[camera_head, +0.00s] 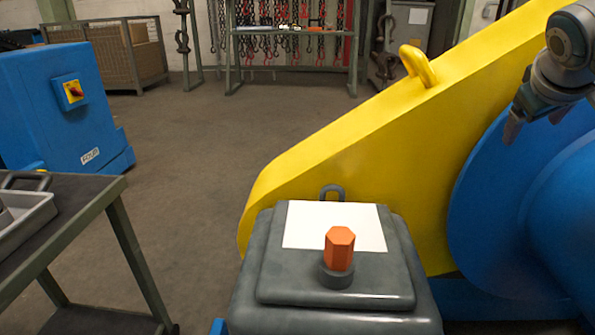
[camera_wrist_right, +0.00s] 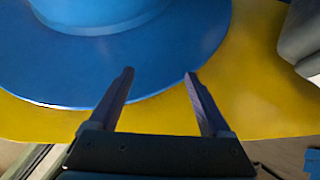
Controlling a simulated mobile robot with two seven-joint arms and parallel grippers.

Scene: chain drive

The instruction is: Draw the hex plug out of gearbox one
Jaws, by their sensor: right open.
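The orange hex plug (camera_head: 339,248) stands upright in a dark round collar on the lid of the grey gearbox (camera_head: 335,291), in the lower middle of the head view. My right gripper (camera_head: 535,122) is at the upper right of that view, well above and to the right of the plug and apart from it. In the right wrist view its two fingers (camera_wrist_right: 158,88) are spread with nothing between them. The plug does not show in the wrist view. My left gripper is not in view.
A yellow guard (camera_head: 360,150) with a lifting eye rises behind the gearbox. A blue round housing (camera_head: 520,200) lies to its right. A white sheet (camera_head: 334,224) is on the lid. A dark table (camera_head: 60,215) with a grey tray (camera_head: 25,215) stands at left; floor between is clear.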

